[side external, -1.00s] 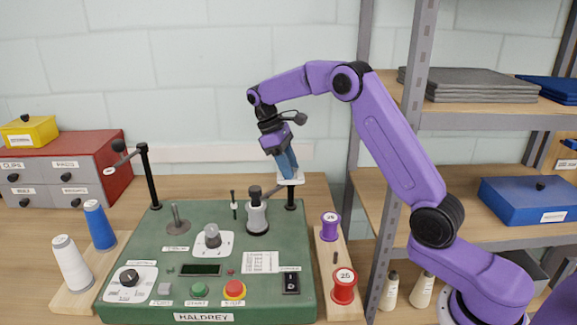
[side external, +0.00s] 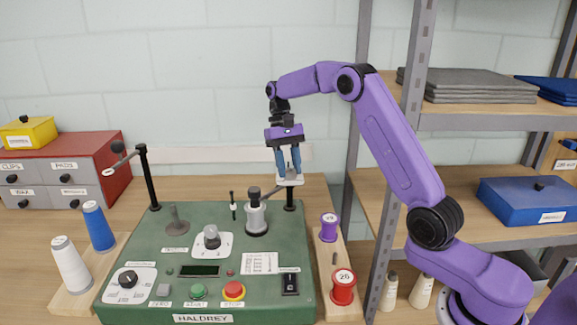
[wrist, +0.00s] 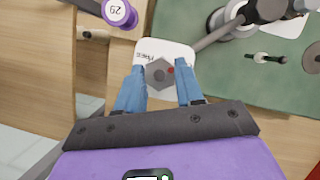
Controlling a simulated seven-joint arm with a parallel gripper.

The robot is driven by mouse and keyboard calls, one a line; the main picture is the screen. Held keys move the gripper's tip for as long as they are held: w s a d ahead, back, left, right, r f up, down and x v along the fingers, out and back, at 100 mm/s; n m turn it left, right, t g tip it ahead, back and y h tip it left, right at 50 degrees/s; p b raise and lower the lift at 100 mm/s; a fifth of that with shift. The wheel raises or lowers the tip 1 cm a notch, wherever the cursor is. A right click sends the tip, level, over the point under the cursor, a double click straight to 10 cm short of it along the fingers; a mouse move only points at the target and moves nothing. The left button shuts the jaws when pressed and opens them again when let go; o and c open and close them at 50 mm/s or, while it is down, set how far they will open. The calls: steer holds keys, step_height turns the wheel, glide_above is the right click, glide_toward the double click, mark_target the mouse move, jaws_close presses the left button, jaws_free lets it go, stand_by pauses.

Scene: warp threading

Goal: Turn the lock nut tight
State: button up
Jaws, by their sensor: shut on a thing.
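The lock nut is a grey hexagonal nut (wrist: 159,75) with a darker round centre. In the side view my gripper (side external: 289,171) points down over the white plate (side external: 293,183) at the back right of the green machine. The nut is mostly hidden there by the fingers.
The green machine panel (side external: 216,272) carries a grey cylinder post (side external: 256,219) with a lever close by the plate. Black posts (side external: 149,178) rise at its back corners. Purple (side external: 329,228) and red (side external: 343,287) spools stand to the right, beside the shelf upright (side external: 391,253).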

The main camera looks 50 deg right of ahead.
steer(key=shift+r+m, duration=0.1)
steer(key=shift+m, duration=0.4)
steer(key=shift+y, duration=0.3)
steer(key=o, duration=1)
steer(key=shift+o, duration=0.2)
steer(key=v, duration=0.7)
steer(key=shift+r, duration=0.2)
